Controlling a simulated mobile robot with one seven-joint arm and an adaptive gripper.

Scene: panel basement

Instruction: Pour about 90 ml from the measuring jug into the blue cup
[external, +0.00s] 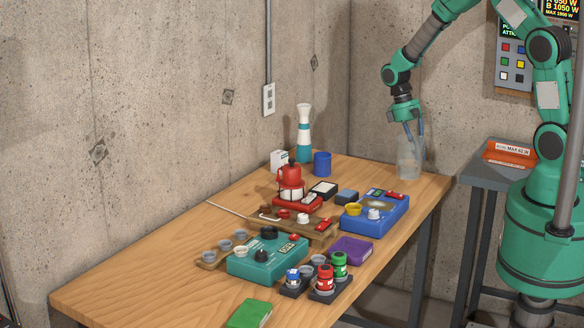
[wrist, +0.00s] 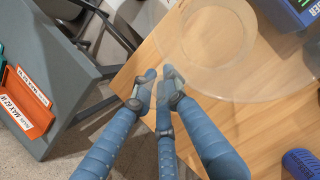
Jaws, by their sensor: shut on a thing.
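The clear measuring jug (external: 409,162) is upright at the far right corner of the wooden table; I cannot tell whether its base touches the wood. My gripper (external: 415,138) reaches down to it from above and is shut on it. In the wrist view my fingertips (wrist: 158,84) meet at the jug's near side, and its round see-through rim (wrist: 247,68) spreads beyond them. The liquid level cannot be made out. The blue cup (external: 322,163) stands upright at the back of the table, left of the jug and apart from it.
A tall white and teal bottle (external: 304,135) stands close behind the blue cup. A blue device (external: 375,212), a red pot (external: 290,178) and a teal box (external: 267,260) crowd the middle. A grey side table (external: 488,172) holds an orange box (external: 509,154). Bare wood lies between cup and jug.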

